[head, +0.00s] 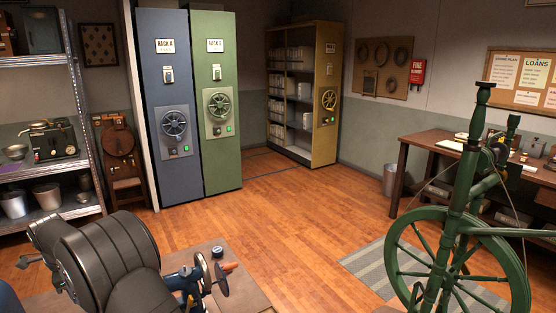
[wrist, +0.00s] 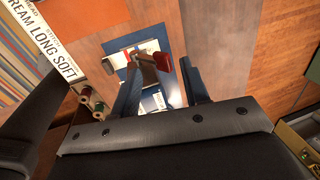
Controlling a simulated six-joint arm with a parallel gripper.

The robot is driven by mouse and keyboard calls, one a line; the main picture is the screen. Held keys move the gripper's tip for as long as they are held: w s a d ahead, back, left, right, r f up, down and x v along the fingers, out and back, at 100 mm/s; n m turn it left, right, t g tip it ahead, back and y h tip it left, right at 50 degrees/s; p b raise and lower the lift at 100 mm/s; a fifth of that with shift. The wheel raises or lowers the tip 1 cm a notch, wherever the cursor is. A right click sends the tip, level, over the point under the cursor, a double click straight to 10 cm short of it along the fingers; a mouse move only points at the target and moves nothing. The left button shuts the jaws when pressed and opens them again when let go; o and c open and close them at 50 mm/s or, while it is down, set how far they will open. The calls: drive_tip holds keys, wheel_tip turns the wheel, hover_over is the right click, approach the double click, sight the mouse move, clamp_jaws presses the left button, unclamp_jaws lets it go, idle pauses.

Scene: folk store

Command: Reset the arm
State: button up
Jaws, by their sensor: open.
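My gripper (wrist: 160,72) shows in the wrist view as two dark blue fingers pointing away from the black wrist housing. The fingers stand apart, so it is open. A brown and red object (wrist: 148,60) shows between the fingertips; I cannot tell its distance, and it does not look gripped. In the head view, a large black jointed form at the lower left looks like my own arm. It is cut by the bottom edge. I cannot make out the fingers clearly in that view.
A green spinning wheel (head: 455,215) stands at the right by a wooden desk (head: 440,142). Blue rack (head: 172,100) and green rack (head: 215,100) stand at the back. Metal shelves (head: 85,120) are at the left. A bench top (head: 255,298) lies low in front. Mid-floor is clear.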

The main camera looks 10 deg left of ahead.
drive_tip(key=shift+r, duration=0.4)
drive_tip(key=shift+r, duration=0.15)
idle(0.4)
